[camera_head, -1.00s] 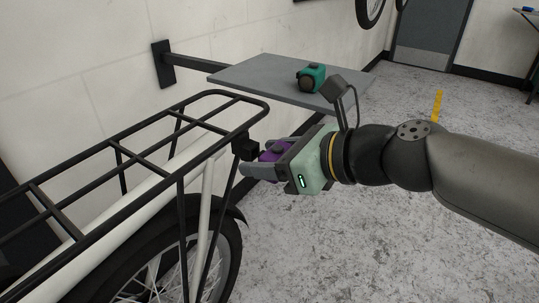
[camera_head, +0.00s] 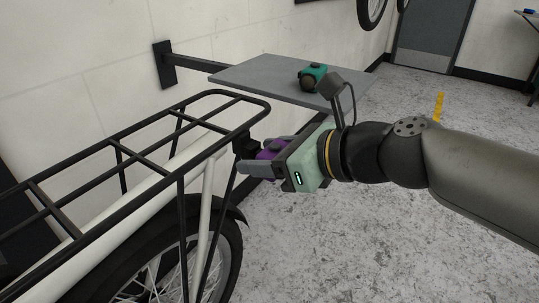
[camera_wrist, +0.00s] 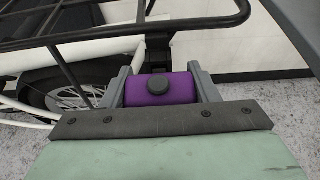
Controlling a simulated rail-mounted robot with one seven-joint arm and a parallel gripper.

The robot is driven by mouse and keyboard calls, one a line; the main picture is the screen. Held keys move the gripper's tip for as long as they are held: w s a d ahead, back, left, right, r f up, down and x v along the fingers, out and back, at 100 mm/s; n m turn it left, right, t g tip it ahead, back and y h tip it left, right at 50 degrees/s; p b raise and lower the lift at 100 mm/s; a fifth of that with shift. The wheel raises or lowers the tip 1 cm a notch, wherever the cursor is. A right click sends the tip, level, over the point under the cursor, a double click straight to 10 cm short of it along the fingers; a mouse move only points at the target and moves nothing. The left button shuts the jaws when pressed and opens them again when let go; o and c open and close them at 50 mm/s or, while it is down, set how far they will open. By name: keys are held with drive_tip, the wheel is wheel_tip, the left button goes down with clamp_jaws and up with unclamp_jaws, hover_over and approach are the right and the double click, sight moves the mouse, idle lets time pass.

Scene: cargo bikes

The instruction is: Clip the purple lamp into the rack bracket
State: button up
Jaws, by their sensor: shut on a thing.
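The purple lamp (camera_wrist: 180,90) is held between the two grey fingers of my gripper (camera_wrist: 163,86), with a dark round knob on its upper face. In the head view the lamp (camera_head: 270,149) is partly hidden by the fingers. The black rack bracket (camera_head: 246,145) hangs at the rear end of the bike rack (camera_head: 265,108). In the wrist view the bracket (camera_wrist: 158,50) is straight ahead of the lamp, roughly in line with it. Lamp and bracket look very close or touching; I cannot tell which.
A teal lamp (camera_head: 313,76) stands on a grey wall shelf (camera_head: 262,80) behind my gripper. The bike's rear wheel (camera_head: 222,262) and white frame are below the rack. The floor to the right is open.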

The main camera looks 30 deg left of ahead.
drive_tip(key=shift+a, duration=0.6)
drive_tip(key=o, duration=1.1)
